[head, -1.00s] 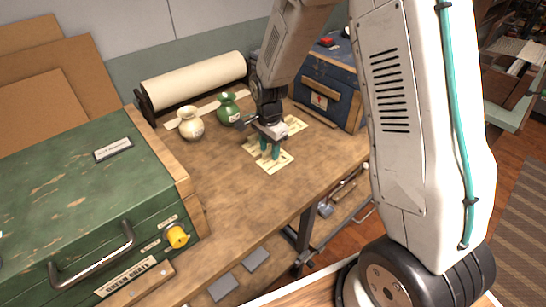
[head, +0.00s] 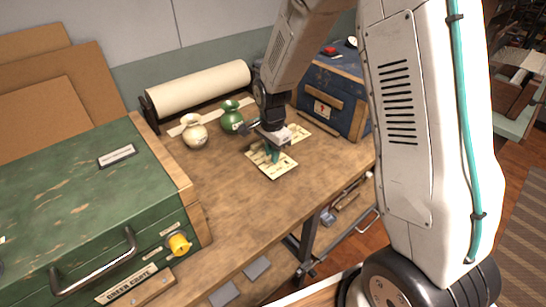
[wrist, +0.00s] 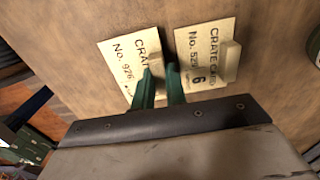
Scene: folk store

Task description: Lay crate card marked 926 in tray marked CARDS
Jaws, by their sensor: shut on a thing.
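The crate card marked 926 (wrist: 122,65) is a cream card with dark print and a pale raised block on it. It lies on the wooden bench and also shows in the head view (head: 277,171). My gripper (wrist: 159,82) is over the card with its green fingers shut on the block; it also shows in the head view (head: 272,156). The fingers hide part of the print. A second crate card (wrist: 197,50), with a number starting 52, lies just to its right in the wrist view, with its own block. I see no tray readable as CARDS.
A green crate (head: 75,210) with a yellow knob stands at the left of the bench. A paper roll (head: 200,88), a cream vase (head: 194,132) and a green vase (head: 231,118) stand behind. A blue chest (head: 338,88) is at the back right. The bench front is clear.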

